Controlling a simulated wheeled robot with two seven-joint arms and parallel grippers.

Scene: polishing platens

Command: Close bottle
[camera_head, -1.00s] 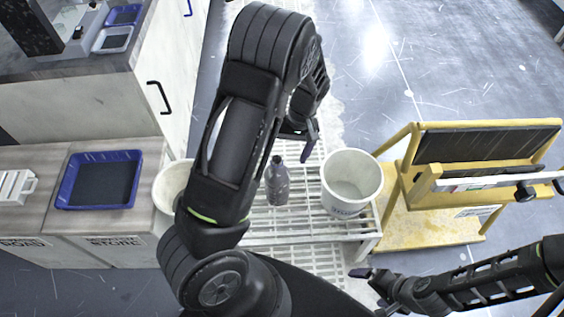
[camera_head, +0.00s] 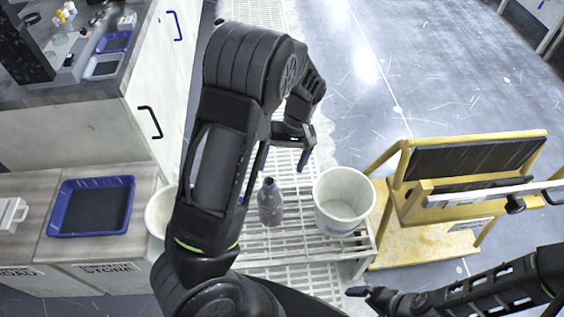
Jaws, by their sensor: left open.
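A grey-purple bottle (camera_head: 270,202) stands upright on the white slatted rack, between my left arm and a white bucket. Its narrow neck points up; I cannot tell whether a cap is on it. My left gripper (camera_head: 285,160) is open, above and behind the bottle in the picture and apart from it. Its fingers point down, and part of it is hidden by my arm. My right gripper (camera_head: 362,293) is low at the right, near the rack's front corner, and its finger state is unclear. No separate cap can be made out.
The white bucket (camera_head: 344,202) stands on the rack (camera_head: 300,250) just right of the bottle. A second pale bucket (camera_head: 160,212) is partly behind my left arm. A blue tray (camera_head: 91,207) lies on the left cabinet. A yellow stand (camera_head: 425,245) is at the right.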

